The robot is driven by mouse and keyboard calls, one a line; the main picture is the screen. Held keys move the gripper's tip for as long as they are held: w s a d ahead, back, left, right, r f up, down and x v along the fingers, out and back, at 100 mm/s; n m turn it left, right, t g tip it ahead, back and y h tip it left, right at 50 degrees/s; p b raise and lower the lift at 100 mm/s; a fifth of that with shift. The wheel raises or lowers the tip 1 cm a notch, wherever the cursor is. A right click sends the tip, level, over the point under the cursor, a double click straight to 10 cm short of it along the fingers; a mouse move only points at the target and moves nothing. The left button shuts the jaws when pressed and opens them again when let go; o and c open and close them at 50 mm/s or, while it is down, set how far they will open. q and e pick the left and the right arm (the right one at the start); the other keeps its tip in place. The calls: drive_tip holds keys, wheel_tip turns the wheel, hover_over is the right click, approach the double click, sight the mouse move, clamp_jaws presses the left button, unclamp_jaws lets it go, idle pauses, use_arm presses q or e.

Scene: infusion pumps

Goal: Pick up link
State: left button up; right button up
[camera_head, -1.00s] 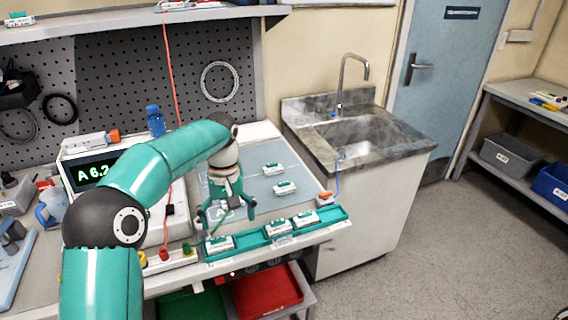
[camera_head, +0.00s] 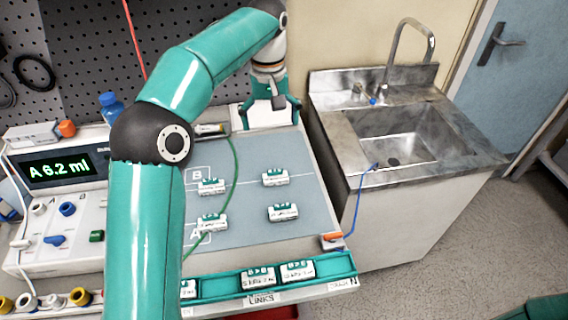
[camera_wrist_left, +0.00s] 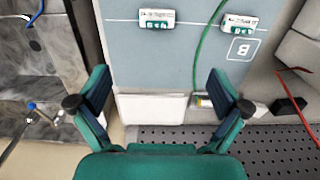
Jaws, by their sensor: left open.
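The links are small white blocks with teal tops. Two lie near the mat's B mark, a left one (camera_head: 211,187) and a right one (camera_head: 275,178); two more lie nearer the front, left (camera_head: 211,223) and right (camera_head: 283,212). Other links, such as this one (camera_head: 297,271), lie in the teal tray (camera_head: 222,288) labelled LINKS. My left gripper (camera_head: 272,104) is open and empty beyond the mat's back edge, apart from every link. In the left wrist view, two links (camera_wrist_left: 156,18) (camera_wrist_left: 239,23) lie beyond the open fingers (camera_wrist_left: 160,105).
The grey-blue mat (camera_head: 250,226) has bare room between the links. A green tube (camera_head: 234,165) crosses its left side. A pump reading A 6.2 ml (camera_head: 52,169) stands left. A sink (camera_head: 398,136) is at right, and a pegboard (camera_head: 87,60) behind.

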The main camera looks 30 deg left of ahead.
use_arm(q)
drive_tip(key=b, duration=0.1)
hover_over(274, 170)
wheel_tip(274, 170, down, 11)
drive_tip(key=shift+f, duration=0.1)
drive_tip(key=shift+w+f+p, duration=0.15)
drive_tip(key=shift+f+p, duration=0.05)
drive_tip(key=shift+f, duration=1.15)
drive_tip(key=shift+w+f+p, duration=0.1)
drive_tip(key=shift+f+p, duration=0.1)
drive_tip(key=shift+f, duration=1.1)
drive_tip(key=c, duration=1.2)
drive_tip(key=shift+r, duration=0.15)
drive_tip(key=shift+c, duration=0.2)
